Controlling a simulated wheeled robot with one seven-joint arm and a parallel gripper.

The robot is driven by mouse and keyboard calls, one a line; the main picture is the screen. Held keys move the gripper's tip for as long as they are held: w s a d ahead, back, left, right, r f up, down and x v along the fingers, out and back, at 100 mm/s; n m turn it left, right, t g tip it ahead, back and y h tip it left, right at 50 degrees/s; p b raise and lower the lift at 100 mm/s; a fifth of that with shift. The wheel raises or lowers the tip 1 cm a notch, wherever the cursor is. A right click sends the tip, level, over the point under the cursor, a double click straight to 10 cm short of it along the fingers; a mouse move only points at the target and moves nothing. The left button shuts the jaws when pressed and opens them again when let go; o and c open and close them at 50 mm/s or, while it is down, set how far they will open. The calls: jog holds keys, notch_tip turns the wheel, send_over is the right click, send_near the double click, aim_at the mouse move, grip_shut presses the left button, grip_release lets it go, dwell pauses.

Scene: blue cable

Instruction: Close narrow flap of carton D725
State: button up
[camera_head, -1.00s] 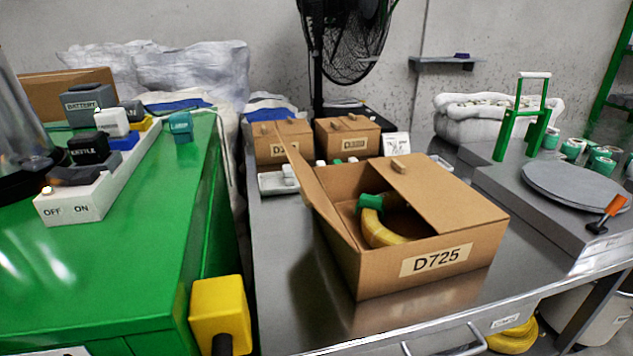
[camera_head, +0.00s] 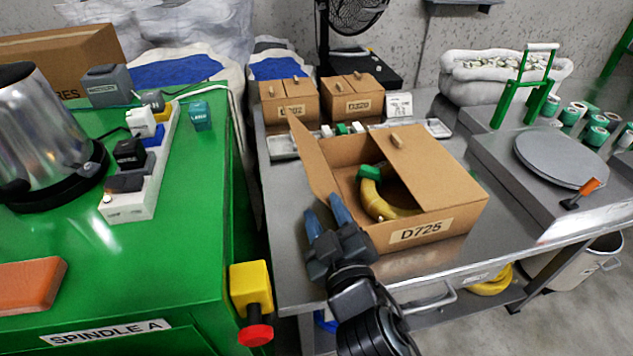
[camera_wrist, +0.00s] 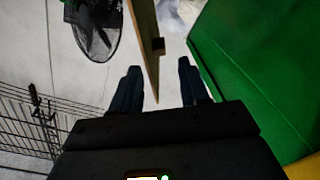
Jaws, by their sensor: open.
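Carton D725 (camera_head: 423,231) stands on the steel table. Its right flap (camera_head: 432,172) lies folded in over the right part of the opening. Its left flap (camera_head: 313,160) stands up and leans outward to the left. A yellow coil (camera_head: 373,201) with a green piece (camera_head: 369,173) lies inside, partly under the right flap. My gripper (camera_head: 326,210) is open in front of the carton's left side, by the near end of the left flap. In the wrist view, the flap (camera_wrist: 144,45) shows edge-on between the two fingers of my gripper (camera_wrist: 160,85). I cannot tell whether they touch it.
Two small cartons (camera_head: 291,109) (camera_head: 352,105) stand behind on the table (camera_head: 290,225). A green cabinet (camera_head: 190,255) with a power strip (camera_head: 145,170) is at left, with a yellow box and red button (camera_head: 252,300) on its side. A grey plate (camera_head: 555,160) is at right.

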jog(key=p, duration=0.1)
send_near(312, 162)
jog(key=w+a, duration=0.1)
jog(key=w+f, duration=0.1)
jog(key=w, duration=0.1)
jog(key=shift+a, duration=0.4)
jog(key=shift+c, duration=0.3)
grip_shut()
jog(key=shift+a, duration=0.1)
